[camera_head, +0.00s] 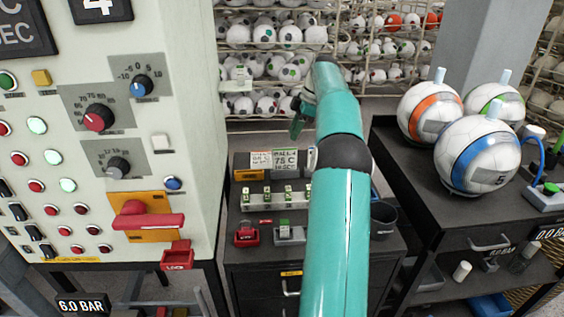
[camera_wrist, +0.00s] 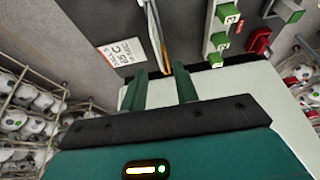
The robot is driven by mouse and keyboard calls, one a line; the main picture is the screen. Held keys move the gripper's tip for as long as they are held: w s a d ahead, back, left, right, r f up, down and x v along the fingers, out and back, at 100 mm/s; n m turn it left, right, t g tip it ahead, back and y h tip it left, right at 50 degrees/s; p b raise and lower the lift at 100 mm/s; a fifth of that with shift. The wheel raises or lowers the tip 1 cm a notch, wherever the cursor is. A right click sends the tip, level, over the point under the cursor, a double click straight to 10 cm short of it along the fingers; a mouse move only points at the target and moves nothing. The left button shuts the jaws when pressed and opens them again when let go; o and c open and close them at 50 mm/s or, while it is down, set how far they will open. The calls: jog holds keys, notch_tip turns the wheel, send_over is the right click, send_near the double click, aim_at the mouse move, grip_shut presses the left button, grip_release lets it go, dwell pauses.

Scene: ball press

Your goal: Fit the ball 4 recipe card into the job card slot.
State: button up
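My gripper (camera_wrist: 160,76) is open, its two green fingers apart. A thin card (camera_wrist: 163,40) with an orange edge shows nearly edge-on just beyond the fingertips, roughly in line with the gap between them. A white card with red print (camera_wrist: 122,52) lies to its left. Ball numbers on the cards are too small to read surely. My gripper in the head view (camera_head: 298,122) is above these cards. I cannot identify the job card slot.
The control panel (camera_head: 120,190) stands at the left. Small green-topped blocks (camera_head: 273,196), a red block (camera_head: 246,234) and a grey fixture (camera_head: 290,235) sit on the cabinet. Numbered balls (camera_head: 478,155) stand on the right bench. Ball racks (camera_head: 265,65) fill the back.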

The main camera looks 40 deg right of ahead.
send_over(285, 162)
jog(key=s, duration=0.1)
notch_tip(285, 162, down, 6)
jog(key=x, duration=0.3)
jog(key=d+x, duration=0.1)
jog(key=shift+w+a+f, duration=0.1)
jog(key=shift+w+f, duration=0.25)
jog(key=shift+c, duration=0.2)
grip_shut()
